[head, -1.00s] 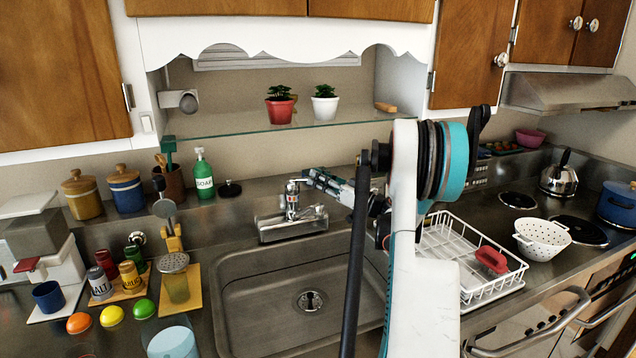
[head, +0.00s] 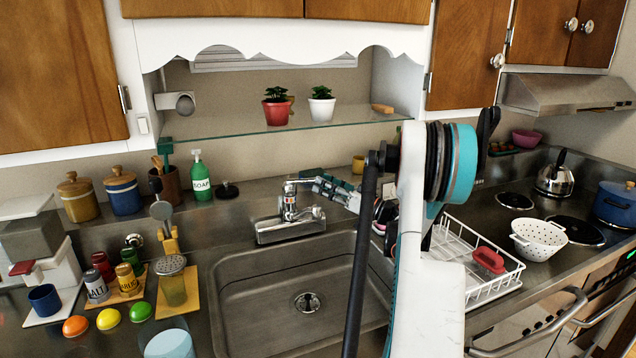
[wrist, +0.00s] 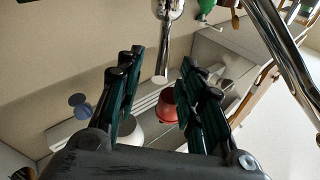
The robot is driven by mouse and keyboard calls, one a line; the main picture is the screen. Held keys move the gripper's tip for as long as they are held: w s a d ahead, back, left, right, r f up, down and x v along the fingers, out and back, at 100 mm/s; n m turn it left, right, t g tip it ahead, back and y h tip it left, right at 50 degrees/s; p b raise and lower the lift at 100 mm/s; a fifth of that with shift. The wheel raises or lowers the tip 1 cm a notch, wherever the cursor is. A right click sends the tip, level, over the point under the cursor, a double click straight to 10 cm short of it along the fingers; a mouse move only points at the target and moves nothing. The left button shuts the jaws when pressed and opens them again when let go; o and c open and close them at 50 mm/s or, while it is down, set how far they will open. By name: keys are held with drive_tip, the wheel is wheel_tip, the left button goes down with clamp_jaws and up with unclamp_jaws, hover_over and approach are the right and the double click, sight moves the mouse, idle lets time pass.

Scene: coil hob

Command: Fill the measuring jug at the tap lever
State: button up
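The chrome tap (head: 290,208) stands behind the sink, its upper part reaching right toward my gripper (head: 328,186). In the wrist view my gripper (wrist: 158,85) has its dark green fingers spread apart. A chrome rod, part of the tap (wrist: 163,60), shows beyond and between the fingertips; I cannot tell whether they touch it. The sink basin (head: 255,320) has nothing standing in it. A pale blue round vessel (head: 172,344) is cut off by the bottom edge in the head view; I cannot tell whether it is the measuring jug.
Salt and other shakers (head: 97,286), colored balls (head: 108,319) and a blue mug (head: 44,300) crowd the left counter. A glass shelf (head: 250,128) with a red pot (head: 277,112) and white pot (head: 321,109) hangs above the tap. A dish rack (head: 480,290) stands at right.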

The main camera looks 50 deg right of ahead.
drive_tip(key=v, duration=0.8)
drive_tip(key=shift+s, duration=0.2)
drive_tip(key=shift+f, duration=0.1)
